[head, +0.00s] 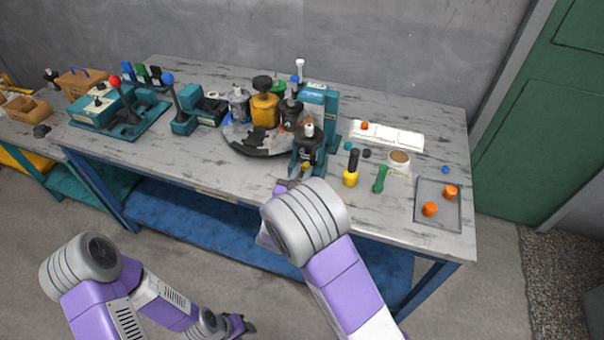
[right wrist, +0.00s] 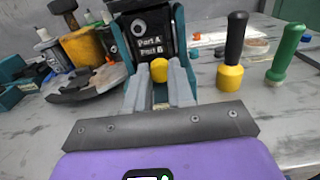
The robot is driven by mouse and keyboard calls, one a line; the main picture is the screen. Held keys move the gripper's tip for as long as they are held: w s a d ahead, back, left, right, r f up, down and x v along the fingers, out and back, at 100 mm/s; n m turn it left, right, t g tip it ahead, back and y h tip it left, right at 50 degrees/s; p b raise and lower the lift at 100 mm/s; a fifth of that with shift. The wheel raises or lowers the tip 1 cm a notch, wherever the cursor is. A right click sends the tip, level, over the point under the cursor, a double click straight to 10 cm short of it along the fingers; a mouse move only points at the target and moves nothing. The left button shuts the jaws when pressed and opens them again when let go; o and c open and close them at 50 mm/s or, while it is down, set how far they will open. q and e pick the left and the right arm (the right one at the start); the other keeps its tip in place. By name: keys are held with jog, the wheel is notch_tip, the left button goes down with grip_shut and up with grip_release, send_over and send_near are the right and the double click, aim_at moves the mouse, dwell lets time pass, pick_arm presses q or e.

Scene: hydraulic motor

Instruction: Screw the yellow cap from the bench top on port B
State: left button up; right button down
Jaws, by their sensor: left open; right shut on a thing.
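The yellow cap (right wrist: 159,70) is between the fingertips of my right gripper (right wrist: 160,78), which is shut on it. The cap is right in front of the lower face of a dark motor block (right wrist: 150,32), which carries two port labels, the lower one just above the cap. I cannot tell whether the cap touches the port, which is hidden behind it. In the head view the block (head: 308,147) stands at the bench's front, in a teal stand (head: 331,120); my right arm hides most of the gripper. My left gripper (head: 240,325) is open and empty, low in front of the bench.
A black-and-yellow screwdriver (head: 351,170) and a green one (head: 380,179) stand right of the block. A grey tray (head: 438,218) with orange caps lies further right. A round dark carousel (head: 255,143) with bottles is at the left.

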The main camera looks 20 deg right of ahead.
jog(key=shift+w, duration=0.1)
jog(key=shift+m+b, duration=0.9)
jog(key=shift+b, duration=0.1)
jog(key=c, duration=1.2)
grip_release()
jog(key=shift+d, duration=0.1)
jog(key=shift+s+a+f, duration=0.1)
jog(key=shift+s+a, duration=0.1)
